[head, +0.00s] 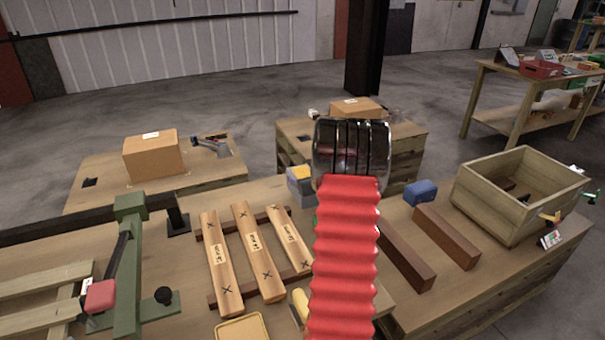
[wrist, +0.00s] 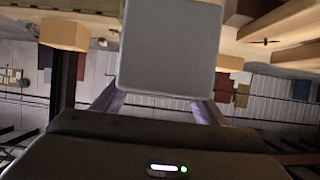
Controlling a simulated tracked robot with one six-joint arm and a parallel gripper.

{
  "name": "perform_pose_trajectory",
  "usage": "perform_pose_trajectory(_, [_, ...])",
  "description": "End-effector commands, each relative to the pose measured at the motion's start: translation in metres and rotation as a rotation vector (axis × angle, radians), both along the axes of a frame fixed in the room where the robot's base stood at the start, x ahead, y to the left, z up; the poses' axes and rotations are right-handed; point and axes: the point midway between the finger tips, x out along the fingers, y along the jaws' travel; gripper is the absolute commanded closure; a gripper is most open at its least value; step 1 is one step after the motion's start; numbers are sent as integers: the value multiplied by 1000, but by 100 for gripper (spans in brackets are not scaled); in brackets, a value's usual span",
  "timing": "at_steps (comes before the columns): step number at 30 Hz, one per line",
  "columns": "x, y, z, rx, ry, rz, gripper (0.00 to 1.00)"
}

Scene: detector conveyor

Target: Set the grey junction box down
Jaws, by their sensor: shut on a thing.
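The grey junction box (wrist: 170,45) fills the upper middle of the wrist view, with its flat, square face with rounded corners towards the camera. My gripper (wrist: 158,104) is shut on it, with one finger showing at each side below the box. The box hides the fingertips and what lies behind it. In the head view my arm's red sleeve and dark metal end stand in the middle, and I cannot make out the gripper or the held box there. Whether the box touches any surface cannot be told.
Three marked wooden slats (head: 255,252) lie on the near bench, with a grey and yellow block (head: 300,183) behind them. To the right are two brown bars (head: 447,236), a blue block (head: 420,193) and an open wooden crate (head: 520,195). A green clamp frame (head: 128,265) stands left.

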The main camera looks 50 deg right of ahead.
Motion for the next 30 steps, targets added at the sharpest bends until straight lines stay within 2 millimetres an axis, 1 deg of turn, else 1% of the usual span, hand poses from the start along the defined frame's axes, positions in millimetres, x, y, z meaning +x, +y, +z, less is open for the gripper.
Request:
perform_pose_trajectory(11, [0,-2,1,-6,-6,0,95])
perform_pose_trajectory(14, [0,-2,-5,-5,-4,0,95])
perform_pose_trajectory(22, [0,-2,-33,-4,-5,-2,95])
perform_pose_trajectory(25, [0,-2,-36,-6,-6,-2,95])
perform_pose_trajectory(30, [0,-2,-36,-6,-6,-2,95])
